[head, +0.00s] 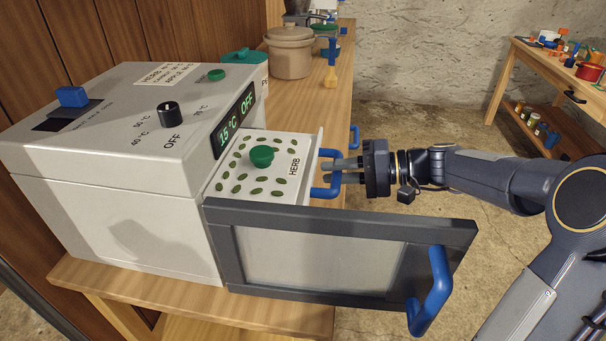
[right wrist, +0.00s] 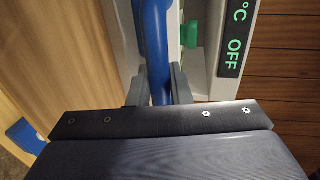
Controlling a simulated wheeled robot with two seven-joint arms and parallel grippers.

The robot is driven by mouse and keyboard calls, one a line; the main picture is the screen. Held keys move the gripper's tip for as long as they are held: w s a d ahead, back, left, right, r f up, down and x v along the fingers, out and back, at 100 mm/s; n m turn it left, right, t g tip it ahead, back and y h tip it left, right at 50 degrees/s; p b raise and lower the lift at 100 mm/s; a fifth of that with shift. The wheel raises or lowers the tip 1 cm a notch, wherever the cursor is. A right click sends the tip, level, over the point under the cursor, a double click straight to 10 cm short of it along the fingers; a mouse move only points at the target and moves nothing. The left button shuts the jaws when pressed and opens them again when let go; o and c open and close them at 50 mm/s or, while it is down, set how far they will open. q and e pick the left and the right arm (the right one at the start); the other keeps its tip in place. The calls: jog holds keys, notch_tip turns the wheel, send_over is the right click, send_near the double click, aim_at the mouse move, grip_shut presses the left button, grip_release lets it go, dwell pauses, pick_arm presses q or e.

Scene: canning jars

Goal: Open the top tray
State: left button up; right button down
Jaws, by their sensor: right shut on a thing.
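The white dehydrator box (head: 120,215) stands on the wooden bench with its framed door (head: 320,258) swung open toward the front. The top tray (head: 225,185), marked HERB, sticks out of the box; green herb pieces and a green knob (head: 262,156) are on it. My right gripper (head: 332,171) is shut on the tray's blue handle (head: 318,190). In the right wrist view the blue handle (right wrist: 155,50) runs between the two fingers (right wrist: 158,88). My left gripper is not in view.
The door's blue handle (head: 430,292) juts out at the front right. The display (head: 233,122) reads 15 °C OFF. A beige pot (head: 290,52) stands farther back on the bench (head: 345,75). A second table (head: 540,62) with colourful items is at far right. Floor between is clear.

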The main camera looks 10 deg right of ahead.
jog(key=shift+f+v, duration=0.25)
jog(key=shift+v, duration=0.85)
jog(key=shift+f+v, duration=0.2)
jog(key=shift+v, duration=0.9)
jog(key=c, duration=1.4)
grip_release()
jog(key=shift+d, duration=0.1)
jog(key=v, duration=0.7)
jog(key=shift+s+d, duration=0.2)
jog(key=shift+d, duration=0.15)
